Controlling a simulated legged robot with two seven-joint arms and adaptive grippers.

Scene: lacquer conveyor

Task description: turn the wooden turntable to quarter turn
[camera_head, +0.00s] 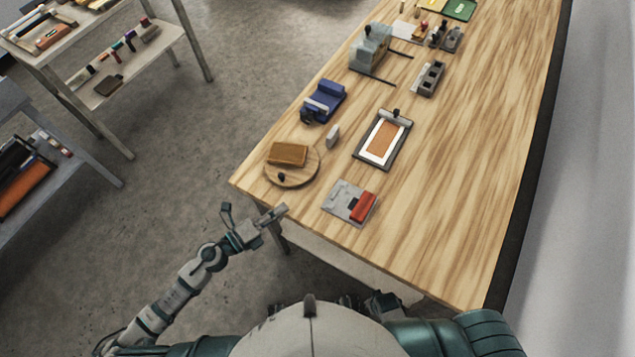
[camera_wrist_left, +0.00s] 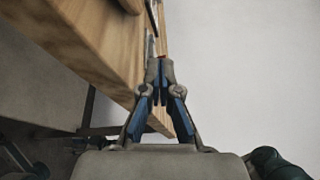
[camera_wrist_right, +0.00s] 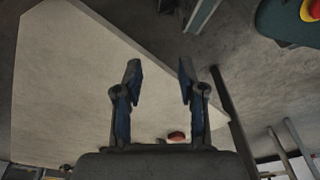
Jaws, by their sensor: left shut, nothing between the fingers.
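The wooden turntable (camera_head: 291,175) is a round disc near the table's left front corner. A brown wooden block (camera_head: 288,154) sits on its far part, and a small dark knob (camera_head: 282,178) stands near its front edge. My left gripper (camera_head: 284,209) is just off the table's front edge, below the turntable and apart from it. Its fingertips also show in the left wrist view (camera_wrist_left: 160,64), shut with nothing between them, beside the table edge. My right gripper (camera_wrist_right: 157,70) is open and empty in the right wrist view. It is not clearly visible in the head view.
A grey plate with a red block (camera_head: 363,206) lies right of the turntable. A framed board (camera_head: 383,139), a small grey piece (camera_head: 333,136) and a blue device (camera_head: 324,101) are farther back. The table's right front (camera_head: 440,240) is clear. Shelves (camera_head: 120,90) stand at left.

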